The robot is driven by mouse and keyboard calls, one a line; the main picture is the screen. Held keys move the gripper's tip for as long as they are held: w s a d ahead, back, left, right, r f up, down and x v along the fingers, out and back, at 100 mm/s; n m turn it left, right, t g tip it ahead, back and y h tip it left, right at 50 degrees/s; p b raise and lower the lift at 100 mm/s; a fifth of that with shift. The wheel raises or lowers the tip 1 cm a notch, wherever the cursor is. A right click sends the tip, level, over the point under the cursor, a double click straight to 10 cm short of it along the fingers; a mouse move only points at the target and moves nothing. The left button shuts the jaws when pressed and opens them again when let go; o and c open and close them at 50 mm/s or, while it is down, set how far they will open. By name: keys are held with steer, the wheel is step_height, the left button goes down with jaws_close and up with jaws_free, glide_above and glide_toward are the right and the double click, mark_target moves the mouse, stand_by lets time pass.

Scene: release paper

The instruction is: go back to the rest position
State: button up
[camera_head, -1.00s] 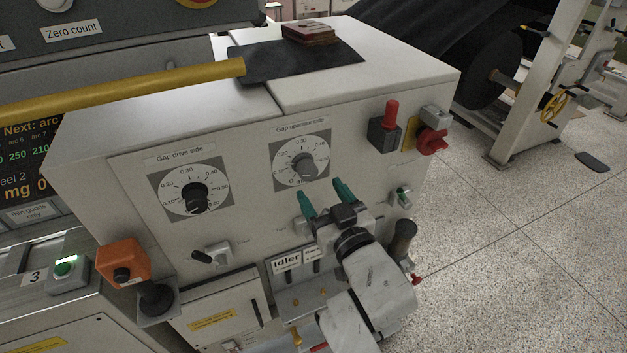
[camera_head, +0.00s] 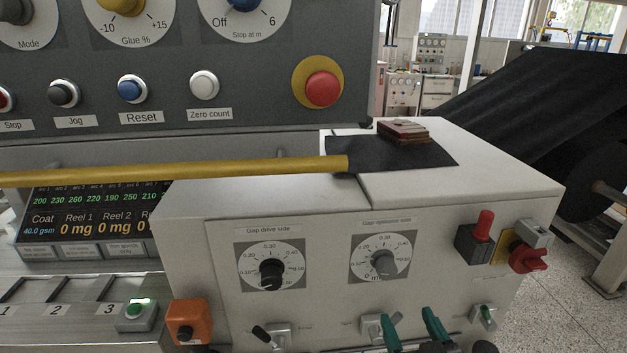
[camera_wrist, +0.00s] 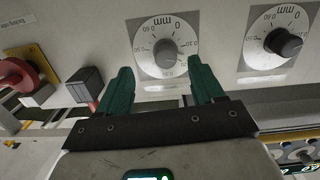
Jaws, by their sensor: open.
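My gripper (camera_head: 410,330) shows at the bottom of the head view, with two green fingers apart and nothing between them. It is in front of the machine's pale front panel, below the operator-side gap dial (camera_head: 383,262). In the wrist view my gripper (camera_wrist: 160,88) is also open and empty. There the operator-side gap dial (camera_wrist: 166,50) lies beyond the fingertips, between them in the picture. The drive-side gap dial (camera_wrist: 284,42) is to its right. My arm is mostly below the head view's edge.
A red-tipped switch (camera_head: 480,235) and a red rotary switch (camera_head: 528,258) project right of the dials. An orange box (camera_head: 187,322) projects at lower left. A yellow bar (camera_head: 170,172) crosses above the panel. Open speckled floor (camera_head: 572,318) lies at right.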

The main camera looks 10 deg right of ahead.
steer(key=s+d+f+m+g, duration=0.1)
steer(key=s+d+f+g, duration=0.3)
steer(key=s+f+g, duration=0.65)
steer(key=s+d+f+g, duration=0.1)
steer(key=s+f+g, duration=0.1)
steer(key=s+f, duration=0.3)
steer(key=s+d+f+g, duration=0.2)
steer(key=s+f, duration=0.4)
steer(key=s, duration=0.6)
steer(key=shift+s+d+g, duration=0.15)
steer(key=shift+g, duration=0.7)
steer(key=shift+c, duration=0.3)
